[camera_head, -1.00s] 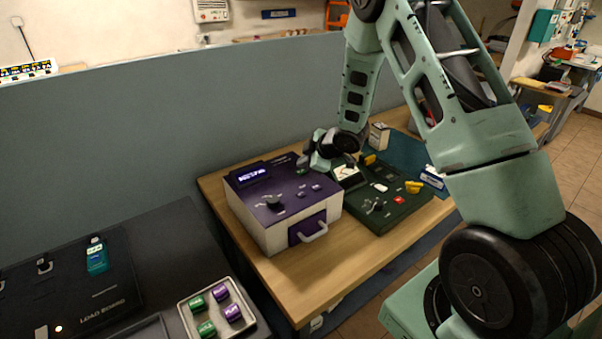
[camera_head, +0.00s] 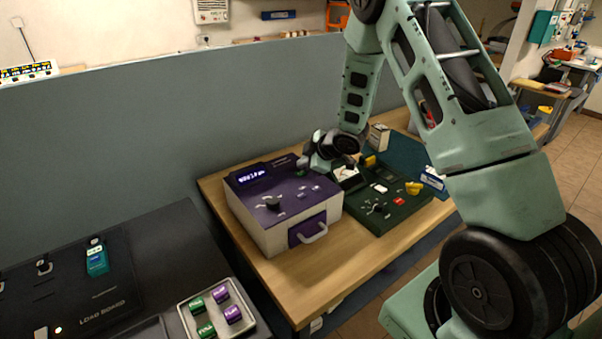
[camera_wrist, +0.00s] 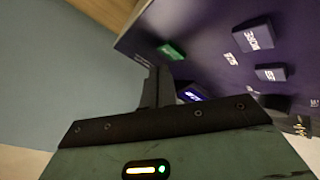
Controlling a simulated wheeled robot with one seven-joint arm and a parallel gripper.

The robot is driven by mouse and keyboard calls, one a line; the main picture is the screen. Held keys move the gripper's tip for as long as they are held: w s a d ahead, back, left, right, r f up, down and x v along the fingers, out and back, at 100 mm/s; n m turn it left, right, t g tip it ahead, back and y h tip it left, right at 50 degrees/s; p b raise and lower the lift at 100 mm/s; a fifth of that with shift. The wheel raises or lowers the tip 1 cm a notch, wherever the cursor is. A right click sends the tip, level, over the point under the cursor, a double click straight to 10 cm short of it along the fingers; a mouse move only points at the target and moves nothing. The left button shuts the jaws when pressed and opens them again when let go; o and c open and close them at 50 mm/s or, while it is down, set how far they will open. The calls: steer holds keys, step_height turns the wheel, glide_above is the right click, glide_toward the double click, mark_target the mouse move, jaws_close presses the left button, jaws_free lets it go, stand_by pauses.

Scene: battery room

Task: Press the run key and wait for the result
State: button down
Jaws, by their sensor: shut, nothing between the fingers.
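A tester box (camera_head: 260,222) with a purple top and pale sides stands on the wooden table. Its lit display (camera_head: 254,176) shows small characters that I cannot read for certain. In the wrist view, a green key (camera_wrist: 172,51) sits on the purple panel near its edge, and two purple keys (camera_wrist: 254,34) lie to the right. The green key's label is unreadable. My gripper (camera_wrist: 160,78) is shut and empty, its fingertips close to the green key but seemingly apart from it. In the head view, my gripper (camera_head: 303,164) is over the box's back right corner.
A dark green instrument (camera_head: 378,204) with a meter and knobs stands right of the box. A tray (camera_head: 247,321) of green and purple cells and a black load board (camera_head: 105,276) are at lower left. A grey partition (camera_head: 120,135) runs behind.

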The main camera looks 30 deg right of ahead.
mark_target(304, 173)
stand_by(0.7)
steer(key=shift+f+b, duration=0.4)
steer(key=shift+f, duration=0.05)
steer(key=shift+f+b, duration=0.3)
steer(key=shift+f, duration=0.05)
stand_by(0.4)
steer(key=shift+r, duration=0.1)
steer(key=shift+r+p, duration=0.6)
steer(key=shift+r, duration=0.1)
step_height(304, 173, up, 5)
steer(key=p, duration=0.4)
steer(key=shift+r, duration=0.1)
stand_by(1.0)
